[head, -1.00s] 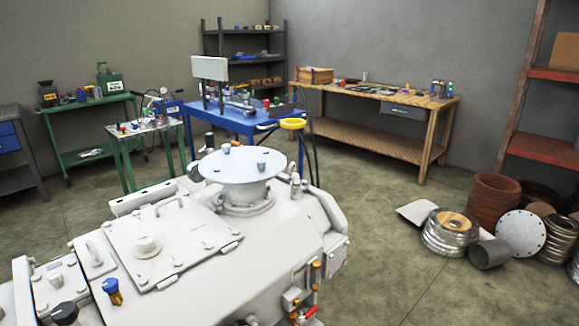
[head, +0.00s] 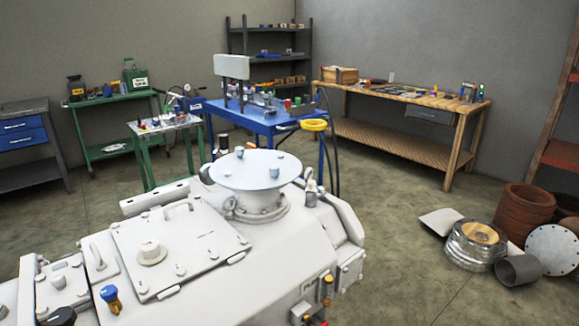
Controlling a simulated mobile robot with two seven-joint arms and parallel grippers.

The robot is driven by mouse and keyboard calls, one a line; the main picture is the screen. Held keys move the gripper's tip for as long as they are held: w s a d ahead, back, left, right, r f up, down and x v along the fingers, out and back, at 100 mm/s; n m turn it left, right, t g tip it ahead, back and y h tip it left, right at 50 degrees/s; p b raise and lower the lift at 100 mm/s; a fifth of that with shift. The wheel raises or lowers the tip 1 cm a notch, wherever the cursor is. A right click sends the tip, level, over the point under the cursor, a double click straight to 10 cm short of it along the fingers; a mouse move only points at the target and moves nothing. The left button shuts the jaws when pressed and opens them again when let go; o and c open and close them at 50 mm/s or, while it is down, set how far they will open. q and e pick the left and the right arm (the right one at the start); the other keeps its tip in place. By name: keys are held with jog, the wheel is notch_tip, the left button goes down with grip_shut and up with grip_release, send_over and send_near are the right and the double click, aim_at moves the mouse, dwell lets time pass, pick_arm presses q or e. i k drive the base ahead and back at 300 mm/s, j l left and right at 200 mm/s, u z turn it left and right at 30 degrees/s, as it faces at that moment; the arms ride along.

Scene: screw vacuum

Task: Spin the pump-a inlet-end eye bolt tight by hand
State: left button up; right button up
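A large white pump body (head: 210,260) fills the lower left and middle of the head view. A round flat flange (head: 255,169) with small fittings on its top stands at its far end. A small upright metal fitting (head: 311,182) sits on the body just right of the flange. It may be an eye bolt, but it is too small to tell, and I cannot tell how far it is screwed in. Neither of my grippers is in view.
A blue table (head: 262,122) stands behind the pump, with a green cart (head: 163,125) to its left and a wooden workbench (head: 400,95) to its right. Metal rings (head: 475,243) and a pipe piece (head: 519,270) lie on the floor at right. Floor between pump and rings is clear.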

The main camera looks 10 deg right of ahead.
aim_at(309, 169)
jog(key=i+l+u, duration=0.1)
jog(key=l, duration=0.25)
jog(key=i+l+u, duration=0.15)
jog(key=l, duration=0.25)
jog(key=i+l+u, duration=0.1)
jog(key=l, duration=0.25)
jog(key=i+l+u, duration=0.15)
jog(key=l, duration=0.25)
jog(key=i+l, duration=0.1)
jog(key=l, duration=0.4)
jog(key=i+l, duration=0.1)
jog(key=l, duration=0.4)
jog(key=i+l, duration=0.1)
jog(key=l, duration=0.45)
